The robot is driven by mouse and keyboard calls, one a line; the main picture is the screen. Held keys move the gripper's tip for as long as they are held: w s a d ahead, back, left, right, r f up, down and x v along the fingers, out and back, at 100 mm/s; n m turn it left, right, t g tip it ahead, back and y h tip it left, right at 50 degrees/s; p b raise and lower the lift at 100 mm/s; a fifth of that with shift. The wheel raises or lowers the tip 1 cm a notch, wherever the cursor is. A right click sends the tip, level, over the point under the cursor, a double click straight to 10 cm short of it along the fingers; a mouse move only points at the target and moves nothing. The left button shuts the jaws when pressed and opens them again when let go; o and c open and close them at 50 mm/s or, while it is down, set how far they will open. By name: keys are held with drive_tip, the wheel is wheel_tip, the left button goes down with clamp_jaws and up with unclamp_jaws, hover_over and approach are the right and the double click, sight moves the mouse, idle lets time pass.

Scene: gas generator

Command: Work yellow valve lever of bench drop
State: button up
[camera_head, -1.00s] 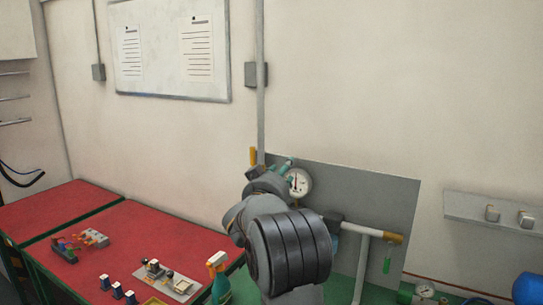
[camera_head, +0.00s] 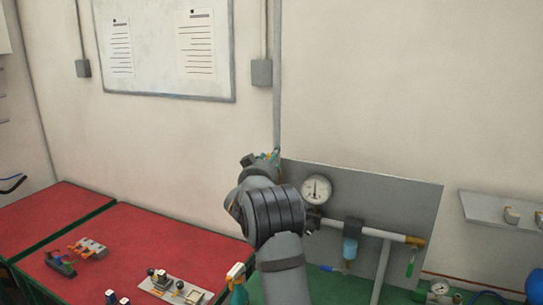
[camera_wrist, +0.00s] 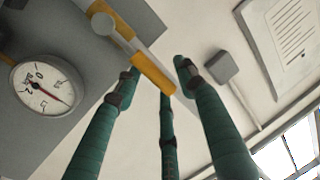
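The yellow valve lever (camera_wrist: 153,76) shows in the wrist view as a flat yellow bar on a grey and yellow valve body (camera_wrist: 103,24). My gripper (camera_wrist: 157,76) has green fingers with dark joints; they are spread apart. The lever's free end lies between the fingertips in the picture. I cannot tell whether any finger touches it. In the head view my gripper (camera_head: 265,158) is at the panel's upper left corner, and I cannot make out the lever behind it and my arm.
A round gauge (camera_head: 316,190) is on the grey panel (camera_head: 375,200), right of my gripper; it also shows in the wrist view (camera_wrist: 46,86). A blue filter bowl (camera_head: 350,249) and a green lever (camera_head: 411,262) are farther right. A red-topped bench (camera_head: 150,240) holds small parts.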

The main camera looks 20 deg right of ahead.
drive_tip(key=shift+c, duration=1.3)
clamp_jaws()
drive_tip(key=shift+r, duration=0.1)
